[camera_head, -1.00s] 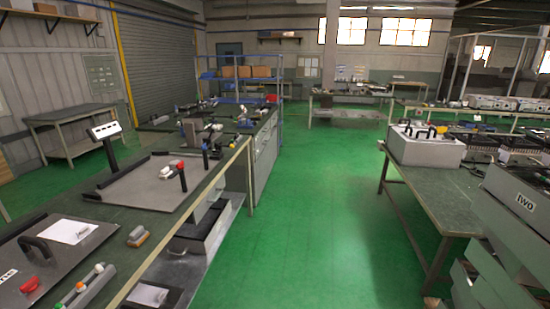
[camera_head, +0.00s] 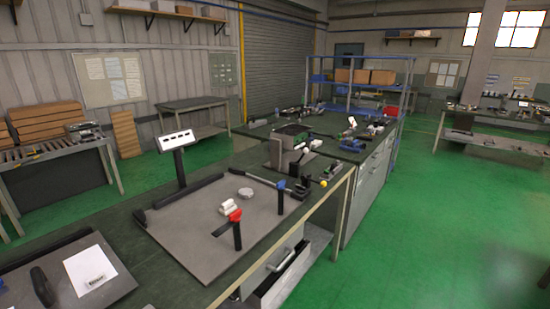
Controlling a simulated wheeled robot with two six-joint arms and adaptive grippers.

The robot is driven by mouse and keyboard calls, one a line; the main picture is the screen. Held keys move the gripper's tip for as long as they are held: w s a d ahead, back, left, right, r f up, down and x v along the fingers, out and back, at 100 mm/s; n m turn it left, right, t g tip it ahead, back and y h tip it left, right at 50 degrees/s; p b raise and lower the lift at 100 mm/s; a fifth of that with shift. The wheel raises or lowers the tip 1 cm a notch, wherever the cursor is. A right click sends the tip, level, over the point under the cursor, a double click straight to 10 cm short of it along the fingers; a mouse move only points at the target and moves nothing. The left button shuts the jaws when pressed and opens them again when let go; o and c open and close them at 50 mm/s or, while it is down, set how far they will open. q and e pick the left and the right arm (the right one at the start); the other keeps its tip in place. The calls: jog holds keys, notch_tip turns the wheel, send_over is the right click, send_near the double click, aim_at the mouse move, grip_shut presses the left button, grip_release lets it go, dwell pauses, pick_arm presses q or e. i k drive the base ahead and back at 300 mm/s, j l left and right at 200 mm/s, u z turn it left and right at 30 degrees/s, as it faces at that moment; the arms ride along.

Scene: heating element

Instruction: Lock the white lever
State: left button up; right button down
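A grey board (camera_head: 190,245) lies on the near workbench. On it, a small white part (camera_head: 228,206), possibly the white lever, sits next to a black post with a red top (camera_head: 236,215). Whether it is locked is too small to tell. A round light-grey knob (camera_head: 246,192) is behind it. A black post with a blue top (camera_head: 281,186) stands at the board's right edge. A tilted white panel on a black stand (camera_head: 176,138) rises at the back left. Neither of my grippers is in view.
A second grey board with a white sheet (camera_head: 90,271) lies at the near left. An open drawer (camera_head: 279,275) juts out below the bench. The green floor (camera_head: 420,230) at right is clear.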

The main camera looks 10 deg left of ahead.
aim_at(306, 150)
jog(key=i+u, duration=0.1)
jog(key=u, duration=0.4)
jog(key=i+l+u, duration=0.1)
jog(key=u, duration=0.35)
jog(key=i+l+u, duration=0.1)
jog(key=l, duration=0.25)
jog(key=i+l+u, duration=0.1)
jog(key=i+l, duration=0.15)
jog(key=i+l+u, duration=0.1)
jog(key=l, duration=0.35)
jog(key=i+l+u, duration=0.1)
jog(key=l, duration=0.25)
jog(key=i+l+u, duration=0.1)
jog(key=l, duration=0.3)
jog(key=i+l, duration=0.2)
jog(key=l, duration=0.2)
jog(key=u, duration=0.05)
